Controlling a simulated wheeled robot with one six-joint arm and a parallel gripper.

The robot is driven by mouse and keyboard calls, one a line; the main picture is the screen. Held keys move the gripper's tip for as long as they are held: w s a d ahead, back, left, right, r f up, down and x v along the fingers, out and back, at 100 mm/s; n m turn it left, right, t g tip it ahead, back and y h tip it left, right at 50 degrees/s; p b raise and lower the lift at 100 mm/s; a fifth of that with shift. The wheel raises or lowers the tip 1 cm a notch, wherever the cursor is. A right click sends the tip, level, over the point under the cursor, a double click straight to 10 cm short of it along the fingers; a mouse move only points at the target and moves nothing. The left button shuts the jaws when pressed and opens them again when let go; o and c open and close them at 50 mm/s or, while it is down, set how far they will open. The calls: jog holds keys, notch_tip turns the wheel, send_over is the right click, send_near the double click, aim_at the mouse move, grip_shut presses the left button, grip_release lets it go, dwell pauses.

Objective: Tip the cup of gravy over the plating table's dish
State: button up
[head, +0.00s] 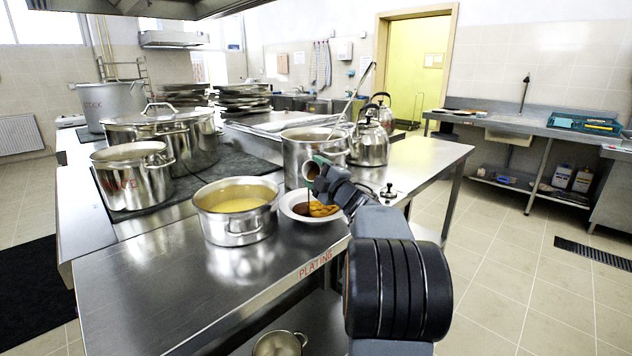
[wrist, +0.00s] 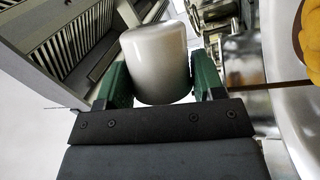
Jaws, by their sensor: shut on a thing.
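My gripper (head: 322,168) is shut on the gravy cup (wrist: 155,62). In the wrist view the cup is pale grey and sits between the green fingers. In the head view the cup (head: 312,171) is small, tilted over, and above the dish, with its dark mouth showing. A thin brown stream of gravy (wrist: 268,86) runs from the cup to the dish. The white dish (head: 289,211) stands on the plating table (head: 200,290) and holds orange-yellow food (head: 322,210) with brown gravy beside it. The dish's edge (wrist: 298,130) also shows at the right of the wrist view.
A pot of yellow liquid (head: 237,208) stands just left of the dish. A tall pot with a ladle (head: 312,152) stands close behind it, with kettles (head: 369,145) to its right. Larger pots (head: 133,176) stand at the left. The table's front left is clear.

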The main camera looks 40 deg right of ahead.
jog(key=shift+s+a+f+n+t+y+b, duration=0.15)
jog(key=shift+f+n+t+y+b, duration=0.2)
jog(key=shift+n+b, duration=1.2)
jog(key=n+y+b, duration=0.1)
jog(key=b, duration=0.1)
jog(key=n+b, duration=0.1)
jog(key=b, duration=0.1)
jog(key=shift+a+t+y+b, duration=0.2)
jog(key=shift+t+y+b, duration=0.05)
jog(key=shift+y+b, duration=0.1)
jog(key=n+y+b, duration=0.1)
jog(key=n+b, duration=0.1)
jog(key=n+y+b, duration=0.1)
jog(key=b, duration=0.1)
jog(key=shift+s+a+r+n, duration=0.1)
jog(key=shift+s+a+n, duration=0.05)
jog(key=shift+a+n, duration=0.2)
jog(key=shift+r+n+b, duration=0.1)
jog(key=shift+n+b, duration=0.4)
jog(key=shift+a+r+n+y, duration=0.1)
jog(key=shift+n+y, duration=0.3)
jog(key=shift+n, duration=0.1)
jog(key=shift+r+m, duration=0.1)
jog(key=shift+m, duration=0.2)
